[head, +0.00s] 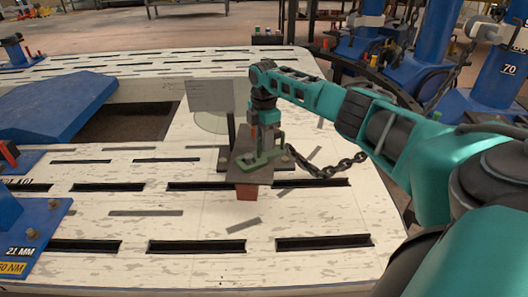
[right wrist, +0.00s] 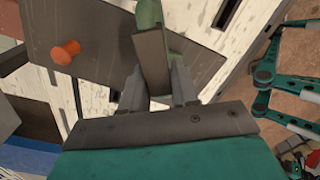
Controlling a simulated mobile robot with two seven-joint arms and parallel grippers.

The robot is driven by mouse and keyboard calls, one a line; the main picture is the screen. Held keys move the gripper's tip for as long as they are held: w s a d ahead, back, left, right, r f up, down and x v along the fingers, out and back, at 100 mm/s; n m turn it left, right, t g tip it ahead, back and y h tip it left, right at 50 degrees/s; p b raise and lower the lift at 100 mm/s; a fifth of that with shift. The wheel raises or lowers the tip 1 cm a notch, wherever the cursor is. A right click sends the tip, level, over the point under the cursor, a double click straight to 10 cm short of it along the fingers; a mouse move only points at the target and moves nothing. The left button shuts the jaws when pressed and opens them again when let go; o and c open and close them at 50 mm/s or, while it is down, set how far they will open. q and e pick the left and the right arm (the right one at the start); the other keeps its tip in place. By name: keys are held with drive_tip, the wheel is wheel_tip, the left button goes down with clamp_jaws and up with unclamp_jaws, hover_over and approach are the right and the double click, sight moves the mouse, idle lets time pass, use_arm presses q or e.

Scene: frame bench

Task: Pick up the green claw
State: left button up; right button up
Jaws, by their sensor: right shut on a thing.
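The green claw (head: 262,157) lies over a dark grey plate on the frame bench, with a dark chain (head: 330,168) running from it to the right. My right gripper (head: 265,138) reaches down from above and is shut on the claw's upright part. In the right wrist view, the fingers (right wrist: 158,82) close around a dark upright piece, with a bit of green claw (right wrist: 148,14) showing beyond it. The fingers and arm hide part of the claw. My left gripper is not in view.
A grey panel (head: 210,95) on a post stands just behind. The white slotted bench top (head: 150,228) is mostly clear in front. Blue ramps and blocks (head: 60,105) are at left, blue posts (head: 425,40) at the back right.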

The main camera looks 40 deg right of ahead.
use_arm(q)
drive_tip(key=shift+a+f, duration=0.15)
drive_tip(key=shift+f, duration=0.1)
use_arm(e)
clamp_jaws()
drive_tip(key=shift+r, duration=0.1)
drive_tip(key=shift+r, duration=0.15)
use_arm(q)
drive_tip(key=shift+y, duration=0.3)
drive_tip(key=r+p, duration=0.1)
drive_tip(key=p, duration=0.1)
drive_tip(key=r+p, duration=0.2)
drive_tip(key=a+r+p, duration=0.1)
drive_tip(key=p, duration=0.1)
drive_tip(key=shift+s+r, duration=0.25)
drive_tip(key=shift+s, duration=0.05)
use_arm(e)
wheel_tip(320, 180, up, 20)
drive_tip(key=shift+f, duration=0.2)
